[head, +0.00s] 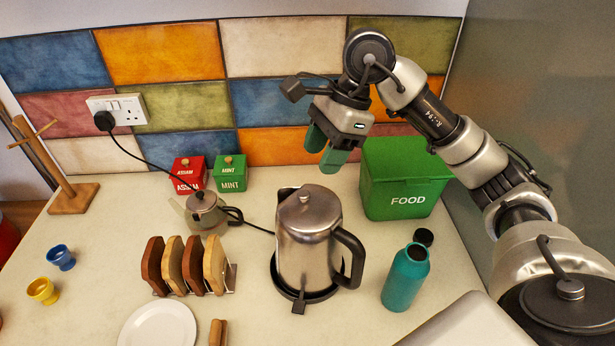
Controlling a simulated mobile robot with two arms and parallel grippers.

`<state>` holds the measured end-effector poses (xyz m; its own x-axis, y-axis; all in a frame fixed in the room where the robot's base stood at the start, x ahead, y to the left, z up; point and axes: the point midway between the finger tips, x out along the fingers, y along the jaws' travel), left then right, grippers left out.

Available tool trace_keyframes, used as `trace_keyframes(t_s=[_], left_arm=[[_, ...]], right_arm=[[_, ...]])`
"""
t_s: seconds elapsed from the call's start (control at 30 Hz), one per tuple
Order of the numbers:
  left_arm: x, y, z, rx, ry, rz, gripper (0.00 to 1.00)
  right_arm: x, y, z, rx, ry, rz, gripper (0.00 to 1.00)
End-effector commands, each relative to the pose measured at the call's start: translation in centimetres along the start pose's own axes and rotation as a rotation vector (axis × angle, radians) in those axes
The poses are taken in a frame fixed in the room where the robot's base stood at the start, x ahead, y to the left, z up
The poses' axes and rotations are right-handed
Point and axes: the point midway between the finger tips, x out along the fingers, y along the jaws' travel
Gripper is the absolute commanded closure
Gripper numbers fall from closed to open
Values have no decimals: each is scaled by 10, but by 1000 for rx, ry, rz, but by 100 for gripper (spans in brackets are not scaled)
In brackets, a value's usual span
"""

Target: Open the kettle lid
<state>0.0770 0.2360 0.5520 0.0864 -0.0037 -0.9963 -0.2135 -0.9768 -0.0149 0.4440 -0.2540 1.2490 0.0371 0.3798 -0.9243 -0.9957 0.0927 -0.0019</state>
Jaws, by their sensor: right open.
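A steel kettle (304,240) stands upright on its dark round base (284,291) in the middle of the counter, with its black handle to the right. Its lid (307,203), with a small knob, lies flat and closed on top. My right gripper (325,152) hangs above and slightly right of the kettle, near the tiled wall. Its green fingers are apart and empty, clear of the lid. My left gripper is not in view.
A green FOOD bin (405,182) and a teal bottle (405,278) stand right of the kettle. A toast rack (190,265), a small teapot (205,212), two tea tins (230,174), a plate (158,326) and egg cups (43,290) are left. A cord runs behind the kettle.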

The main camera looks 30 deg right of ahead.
Motion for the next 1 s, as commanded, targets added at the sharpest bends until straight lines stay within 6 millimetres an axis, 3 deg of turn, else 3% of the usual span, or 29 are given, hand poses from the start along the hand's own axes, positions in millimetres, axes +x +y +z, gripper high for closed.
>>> trace_keyframes(t_s=[0.2,0.4,0.8,1.0], left_arm=[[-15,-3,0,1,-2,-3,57],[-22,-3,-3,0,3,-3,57],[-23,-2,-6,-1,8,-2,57],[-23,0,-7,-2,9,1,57]], right_arm=[[41,1,1,1,-2,6,50],[67,0,1,1,-1,3,50],[76,0,0,1,-1,0,50],[76,0,0,1,-1,0,81]])
